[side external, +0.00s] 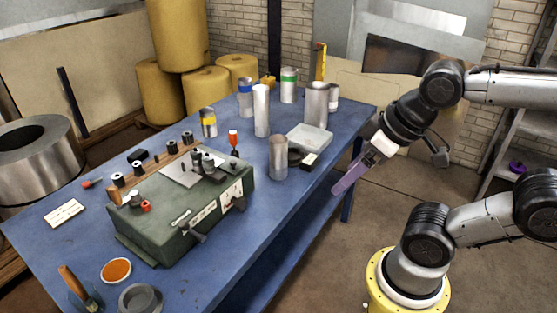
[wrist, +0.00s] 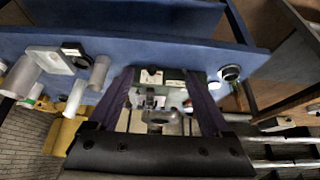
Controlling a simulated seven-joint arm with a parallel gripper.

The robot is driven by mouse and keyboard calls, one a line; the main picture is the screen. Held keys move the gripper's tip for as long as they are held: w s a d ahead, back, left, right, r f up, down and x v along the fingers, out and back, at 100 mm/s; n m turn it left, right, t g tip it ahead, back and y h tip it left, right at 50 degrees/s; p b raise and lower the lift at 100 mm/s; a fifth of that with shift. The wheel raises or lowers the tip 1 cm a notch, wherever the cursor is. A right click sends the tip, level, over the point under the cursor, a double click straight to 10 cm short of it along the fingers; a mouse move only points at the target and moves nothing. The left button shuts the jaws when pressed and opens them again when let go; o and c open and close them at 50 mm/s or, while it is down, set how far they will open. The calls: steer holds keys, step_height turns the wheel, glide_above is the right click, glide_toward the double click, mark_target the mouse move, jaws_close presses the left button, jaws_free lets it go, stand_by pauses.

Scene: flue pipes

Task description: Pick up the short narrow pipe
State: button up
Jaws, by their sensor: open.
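The short narrow pipe (side external: 278,158) looks like the plain grey metal cylinder standing upright near the table's right edge. In the wrist view it shows left of my fingers (wrist: 99,73). A taller narrow pipe (side external: 261,110) stands behind it, and a wider tall pipe (side external: 316,105) stands farther back right. My gripper (side external: 347,182) has purple fingers and hangs to the right of the short pipe, by the table's right edge. In the wrist view my gripper (wrist: 160,73) is open with nothing held between its fingers.
A pale grey flat box (side external: 310,137) and a dark round item lie behind the short pipe. A green machine (side external: 185,205) fills the table's middle left. Cans with yellow (side external: 208,122), blue (side external: 245,98) and green (side external: 289,86) bands stand at the back. The blue table's (side external: 285,222) front right is clear.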

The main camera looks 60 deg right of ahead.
steer(key=shift+o, duration=1)
